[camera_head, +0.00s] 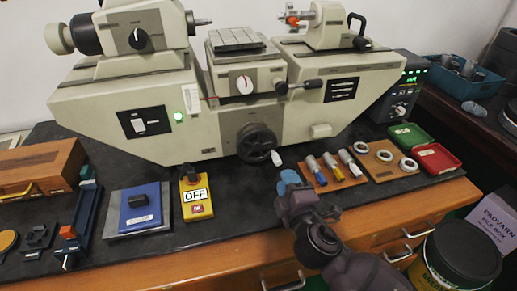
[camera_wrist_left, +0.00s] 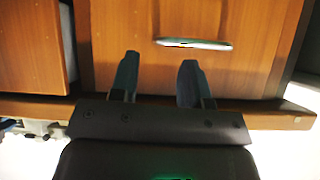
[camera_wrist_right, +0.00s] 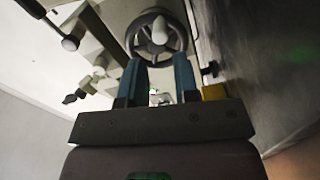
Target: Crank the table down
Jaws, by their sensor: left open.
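The machine's small grooved table (camera_head: 234,39) sits on a central block with a round dial. Below it is a dark handwheel (camera_head: 254,141) with a pale crank handle (camera_head: 276,158) at its lower right. My right gripper (camera_head: 288,178) is just below and in front of the handle in the head view. In the right wrist view its blue fingers (camera_wrist_right: 160,66) are apart, with the handle (camera_wrist_right: 160,31) and handwheel (camera_wrist_right: 148,43) beyond the tips; nothing is visibly held. My left gripper (camera_wrist_left: 158,72) is open and empty before a wooden drawer front; it is not seen in the head view.
A yellow box marked OFF (camera_head: 196,197) and a blue block (camera_head: 140,207) lie left of the wheel. Several coloured-handled tools (camera_head: 334,168) and a wooden board of rings (camera_head: 383,156) lie to the right. Green (camera_head: 408,136) and red trays (camera_head: 436,158) stand further right.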

